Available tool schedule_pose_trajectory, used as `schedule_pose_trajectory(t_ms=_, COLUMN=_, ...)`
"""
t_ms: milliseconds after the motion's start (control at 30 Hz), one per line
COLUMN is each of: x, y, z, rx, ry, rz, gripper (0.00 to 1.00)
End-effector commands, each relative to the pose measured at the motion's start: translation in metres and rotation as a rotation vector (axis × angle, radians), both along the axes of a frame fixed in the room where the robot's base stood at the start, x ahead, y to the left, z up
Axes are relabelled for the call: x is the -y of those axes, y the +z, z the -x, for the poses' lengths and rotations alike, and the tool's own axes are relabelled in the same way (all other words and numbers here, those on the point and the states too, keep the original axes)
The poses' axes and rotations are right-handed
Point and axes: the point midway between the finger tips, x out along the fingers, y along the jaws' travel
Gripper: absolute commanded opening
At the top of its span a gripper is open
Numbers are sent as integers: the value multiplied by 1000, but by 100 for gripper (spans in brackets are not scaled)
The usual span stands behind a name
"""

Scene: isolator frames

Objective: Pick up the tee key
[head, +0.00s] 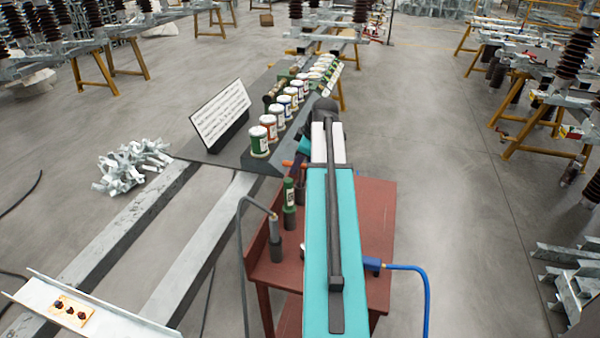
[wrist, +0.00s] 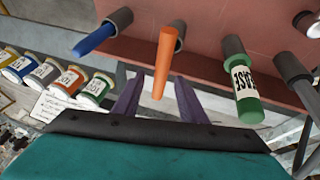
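An orange handle (wrist: 165,62) sticks out of a dark round holder on the red cart in the wrist view. It also shows in the head view (head: 290,164), partly hidden by my arm. I cannot tell for sure that it is the tee key; no crossbar shows. My gripper (wrist: 158,77) has its two purple fingers apart. The orange handle appears between them in the picture, with a gap on both sides. In the head view my arm mostly hides the gripper.
The red cart (head: 378,215) also holds a green bottle (head: 290,205), a grey tool (head: 275,230) and a blue-handled tool (head: 372,264) with a blue hose. In the wrist view a blue handle (wrist: 95,38) is left of the orange one. Paint cans (head: 260,142) stand beyond.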

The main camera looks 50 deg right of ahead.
Motion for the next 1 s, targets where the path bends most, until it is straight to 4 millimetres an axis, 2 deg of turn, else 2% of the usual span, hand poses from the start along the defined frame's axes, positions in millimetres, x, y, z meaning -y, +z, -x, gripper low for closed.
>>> schedule_pose_trajectory(t_ms=200, x=-1, y=-10, z=-5, rx=0, ry=1, rz=0, gripper=38)
schedule_pose_trajectory(t_ms=667, x=-1, y=-12, z=-6, rx=0, ry=1, rz=0, gripper=38)
schedule_pose_trajectory(t_ms=1000, x=2, y=-35, z=-14, rx=-1, ry=2, rz=-1, gripper=38)
